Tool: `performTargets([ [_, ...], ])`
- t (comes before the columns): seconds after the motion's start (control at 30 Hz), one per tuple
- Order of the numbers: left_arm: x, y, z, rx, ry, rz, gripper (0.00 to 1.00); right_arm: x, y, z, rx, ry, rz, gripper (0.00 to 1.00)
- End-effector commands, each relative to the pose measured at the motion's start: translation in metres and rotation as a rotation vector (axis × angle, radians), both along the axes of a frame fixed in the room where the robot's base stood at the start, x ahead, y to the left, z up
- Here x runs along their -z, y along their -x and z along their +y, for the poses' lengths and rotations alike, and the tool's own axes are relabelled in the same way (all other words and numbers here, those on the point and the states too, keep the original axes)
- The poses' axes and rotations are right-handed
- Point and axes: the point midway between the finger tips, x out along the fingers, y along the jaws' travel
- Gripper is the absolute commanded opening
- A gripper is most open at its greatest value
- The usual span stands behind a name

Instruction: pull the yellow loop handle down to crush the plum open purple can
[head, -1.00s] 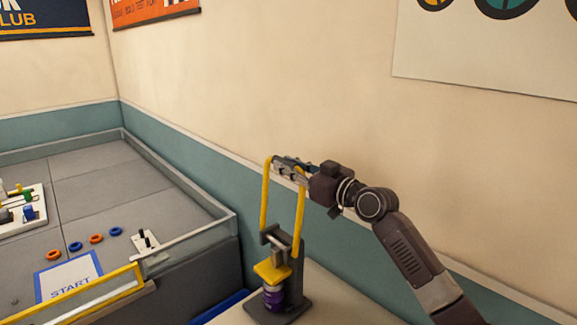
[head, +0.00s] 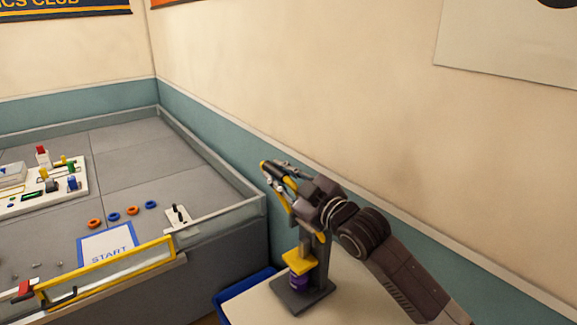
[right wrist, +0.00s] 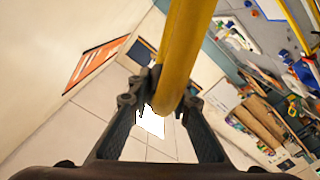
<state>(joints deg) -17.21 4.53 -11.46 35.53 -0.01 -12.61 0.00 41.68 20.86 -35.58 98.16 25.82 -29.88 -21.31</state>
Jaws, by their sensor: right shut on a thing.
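The can crusher (head: 318,262) is a dark grey stand on a pale tabletop. Its yellow loop handle (head: 287,199) rises above it and is partly hidden by my gripper. The purple can (head: 299,281) stands upright on the crusher's base under the yellow press plate (head: 297,260), which covers its top. My right gripper (head: 280,170) is shut on the handle near its upper end. In the right wrist view the yellow handle bar (right wrist: 183,60) lies between the fingers of the right gripper (right wrist: 163,105). My left gripper is not in view.
A grey walled arena (head: 130,185) with a START mat (head: 108,247) and colored rings stands to the left. The wall is close behind the crusher.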

Motion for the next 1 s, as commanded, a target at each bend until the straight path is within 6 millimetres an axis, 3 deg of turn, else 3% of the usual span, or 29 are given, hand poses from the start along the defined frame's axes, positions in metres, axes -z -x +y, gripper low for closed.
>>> performTargets([
  [0.53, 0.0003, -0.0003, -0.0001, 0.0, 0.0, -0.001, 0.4, 0.0062, 0.0049, 0.0075, -0.003, 0.033, -0.016, 0.0],
  [0.57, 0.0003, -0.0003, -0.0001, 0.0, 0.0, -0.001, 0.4, 0.0063, 0.0048, 0.0075, -0.003, 0.033, -0.016, 0.19],
  [0.7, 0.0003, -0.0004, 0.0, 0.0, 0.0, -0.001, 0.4, 0.006, 0.0046, 0.0072, -0.002, 0.031, -0.016, 0.35],
  [1.0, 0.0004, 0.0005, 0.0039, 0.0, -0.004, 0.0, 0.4, 0.0048, 0.0049, 0.0059, -0.001, 0.031, -0.018, 0.36],
])
